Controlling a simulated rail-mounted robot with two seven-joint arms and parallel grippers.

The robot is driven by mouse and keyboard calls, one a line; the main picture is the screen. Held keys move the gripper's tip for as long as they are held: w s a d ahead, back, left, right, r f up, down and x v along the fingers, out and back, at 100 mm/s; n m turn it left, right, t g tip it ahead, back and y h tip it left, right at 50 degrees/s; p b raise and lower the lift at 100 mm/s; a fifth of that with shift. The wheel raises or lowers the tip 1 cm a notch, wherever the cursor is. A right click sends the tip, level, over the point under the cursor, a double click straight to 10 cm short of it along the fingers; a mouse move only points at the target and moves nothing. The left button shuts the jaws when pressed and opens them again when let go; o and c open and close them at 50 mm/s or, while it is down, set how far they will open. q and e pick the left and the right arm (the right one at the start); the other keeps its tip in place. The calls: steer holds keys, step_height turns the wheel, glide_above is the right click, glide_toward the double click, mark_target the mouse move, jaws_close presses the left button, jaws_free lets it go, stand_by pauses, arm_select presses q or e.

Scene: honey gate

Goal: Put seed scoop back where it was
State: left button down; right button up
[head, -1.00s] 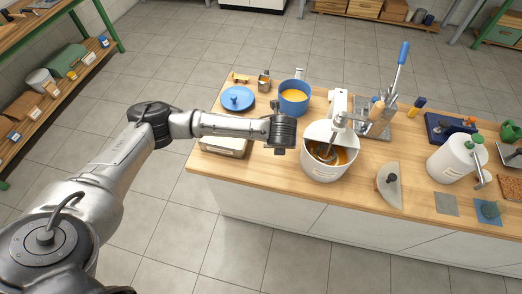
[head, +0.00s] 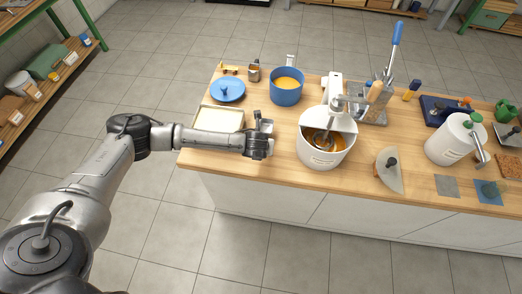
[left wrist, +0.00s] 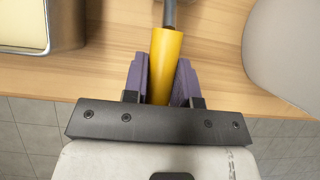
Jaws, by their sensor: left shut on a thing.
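My left gripper (head: 260,146) is over the front part of the wooden bench, between a pale tray and a white mixer. In the left wrist view its purple fingers (left wrist: 161,82) are shut on the yellow handle of a tool with a grey shaft, which I take to be the seed scoop (left wrist: 166,55). The tool's far end is cut off at the top of that view. In the head view a small grey metal part of the scoop (head: 266,124) shows just beyond the gripper. My right gripper is not in view.
The pale-filled tray (head: 220,119) is left of the gripper; its metal rim shows in the wrist view (left wrist: 68,40). The mixer bowl (head: 325,154) is close on the right. A blue pot (head: 286,92), blue lid (head: 228,92) and small metal cup (head: 254,74) stand behind.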

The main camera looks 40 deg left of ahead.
arm_select(q)
step_height(320, 180, down, 2)
steer(key=shift+f, duration=0.45)
steer(key=c, duration=0.9)
jaws_free()
steer(key=shift+f, duration=0.15)
